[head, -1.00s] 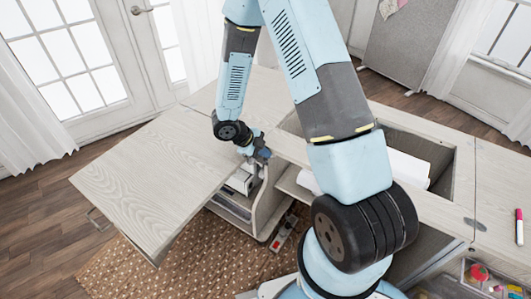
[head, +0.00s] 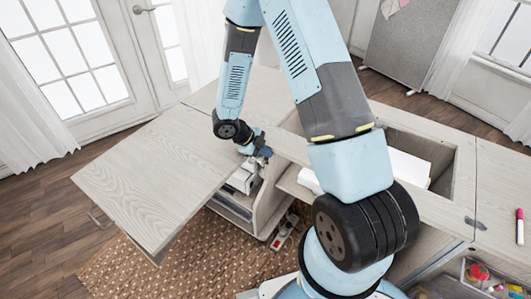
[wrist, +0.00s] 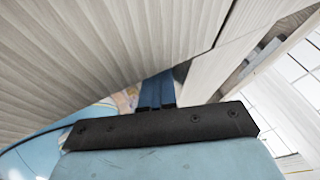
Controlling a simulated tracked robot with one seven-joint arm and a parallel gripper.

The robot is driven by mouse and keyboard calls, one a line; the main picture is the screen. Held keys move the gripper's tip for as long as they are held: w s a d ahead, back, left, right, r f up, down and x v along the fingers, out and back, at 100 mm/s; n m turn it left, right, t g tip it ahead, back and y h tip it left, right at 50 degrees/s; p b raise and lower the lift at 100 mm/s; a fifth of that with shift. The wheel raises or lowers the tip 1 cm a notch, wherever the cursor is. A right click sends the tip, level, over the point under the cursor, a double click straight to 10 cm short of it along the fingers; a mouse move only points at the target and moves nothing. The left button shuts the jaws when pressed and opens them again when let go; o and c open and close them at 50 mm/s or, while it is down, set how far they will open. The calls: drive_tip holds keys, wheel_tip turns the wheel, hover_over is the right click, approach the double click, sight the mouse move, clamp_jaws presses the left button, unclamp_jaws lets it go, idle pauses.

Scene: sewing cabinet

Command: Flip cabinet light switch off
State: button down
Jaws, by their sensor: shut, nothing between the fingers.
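The pale wood sewing cabinet (head: 205,140) stands open in the head view, with a leaf (head: 150,180) spread to the left. My gripper (wrist: 157,92) is shut and empty in the wrist view, its blue fingers side by side close to pale ribbed wood panels (wrist: 100,50). In the head view my gripper (head: 263,153) is at the cabinet's front, just under the top's edge, above an open shelf bay. I cannot make out the light switch in either view; it may be hidden by the cabinet top or my arm.
A white machine-like object (head: 243,178) sits in the shelf bay below my gripper. A power strip (head: 284,232) lies on the woven rug (head: 205,250). An open well (head: 430,150) holds a white roll. A pink marker (head: 520,226) lies on the right top.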

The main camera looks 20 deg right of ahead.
drive_tip(key=shift+w+r, duration=0.25)
drive_tip(key=shift+w, duration=0.5)
drive_tip(key=s+a+r, duration=0.4)
drive_tip(key=a+r, duration=0.3)
drive_tip(key=a, duration=0.2)
drive_tip(key=shift+r, duration=0.2)
drive_tip(key=shift+s, duration=0.1)
